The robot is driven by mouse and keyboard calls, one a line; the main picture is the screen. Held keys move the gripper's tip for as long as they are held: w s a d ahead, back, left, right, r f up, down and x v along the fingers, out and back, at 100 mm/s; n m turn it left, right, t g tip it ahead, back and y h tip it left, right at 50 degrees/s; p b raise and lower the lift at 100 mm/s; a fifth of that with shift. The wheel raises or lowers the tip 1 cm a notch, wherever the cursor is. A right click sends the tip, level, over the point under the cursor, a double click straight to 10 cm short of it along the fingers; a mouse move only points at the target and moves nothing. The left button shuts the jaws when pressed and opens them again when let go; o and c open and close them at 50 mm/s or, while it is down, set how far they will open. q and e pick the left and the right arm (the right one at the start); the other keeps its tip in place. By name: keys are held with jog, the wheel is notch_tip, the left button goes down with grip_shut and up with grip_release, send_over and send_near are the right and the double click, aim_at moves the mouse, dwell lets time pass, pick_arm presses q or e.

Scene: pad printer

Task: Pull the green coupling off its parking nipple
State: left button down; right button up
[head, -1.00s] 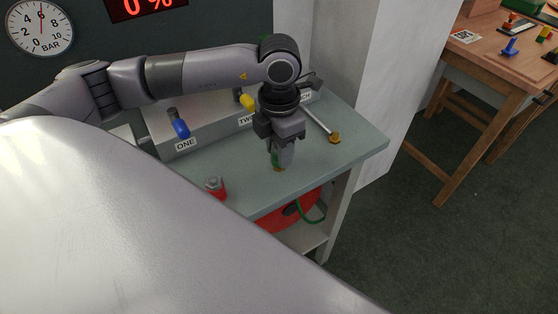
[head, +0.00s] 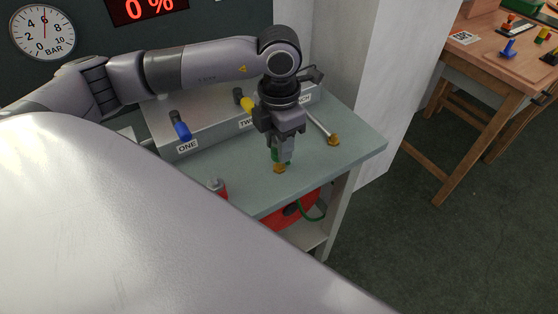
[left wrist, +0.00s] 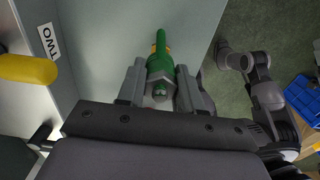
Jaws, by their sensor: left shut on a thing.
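The green coupling (left wrist: 160,64) is between the two fingers of my left gripper (left wrist: 160,92) in the left wrist view, with a green hose running up from it. In the head view my left gripper (head: 282,155) points down over the bench and is shut on the coupling (head: 274,154), which the fingers mostly hide. A brass nipple (head: 279,169) shows just below the fingertips. I cannot tell whether the coupling still touches it. My right arm (left wrist: 262,90) shows in the left wrist view; its gripper's jaws cannot be made out.
A grey manifold labelled ONE, TWO and a third partly hidden label stands behind, with blue (head: 182,131) and yellow (head: 247,105) handles. A red fitting (head: 217,188) and a brass-ended rod (head: 333,139) are on the bench (head: 350,150). A red reel (head: 290,214) is below.

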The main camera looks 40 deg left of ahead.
pick_arm(q)
jog(key=shift+r+p, duration=0.95)
jog(key=shift+r, duration=0.75)
